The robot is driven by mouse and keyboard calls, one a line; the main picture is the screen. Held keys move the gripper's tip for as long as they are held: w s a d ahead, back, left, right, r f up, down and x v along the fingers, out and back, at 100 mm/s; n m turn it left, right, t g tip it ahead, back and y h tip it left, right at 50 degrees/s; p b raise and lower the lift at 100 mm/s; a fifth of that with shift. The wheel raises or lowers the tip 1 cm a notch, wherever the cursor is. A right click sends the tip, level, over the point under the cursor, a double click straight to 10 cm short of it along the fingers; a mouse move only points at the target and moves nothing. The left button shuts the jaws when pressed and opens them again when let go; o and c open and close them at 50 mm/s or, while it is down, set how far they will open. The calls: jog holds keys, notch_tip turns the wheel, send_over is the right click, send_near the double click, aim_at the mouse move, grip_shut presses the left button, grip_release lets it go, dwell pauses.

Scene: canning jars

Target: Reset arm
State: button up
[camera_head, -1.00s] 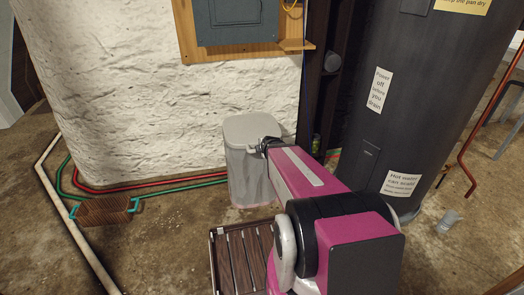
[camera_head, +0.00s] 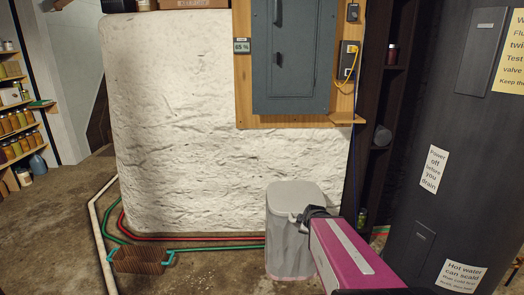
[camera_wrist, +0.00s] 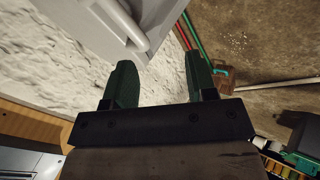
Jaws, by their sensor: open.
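My arm shows in the head view as a magenta and black link reaching up from the lower right, in front of the grey bin. My gripper (camera_wrist: 160,85) shows in the wrist view with its two dark green fingers apart and nothing between them. The fingertips point toward a light grey surface and the white rough wall (camera_wrist: 60,75). In the head view the gripper's fingers are hidden behind the arm.
A grey lidded bin (camera_head: 288,235) stands against the white wall (camera_head: 180,120). A grey electrical panel (camera_head: 291,55) hangs above. A dark tank (camera_head: 450,150) is at right. Hoses and a brown brick-like block (camera_head: 140,260) lie on the floor at left. Shelves of jars (camera_head: 15,120) stand far left.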

jog(key=s+a+m+g, duration=0.3)
jog(key=s+m+g, duration=0.4)
jog(key=s+m, duration=0.3)
jog(key=shift+s+a+m+h, duration=0.2)
jog(key=shift+m+h, duration=0.1)
jog(key=shift+m, duration=1.7)
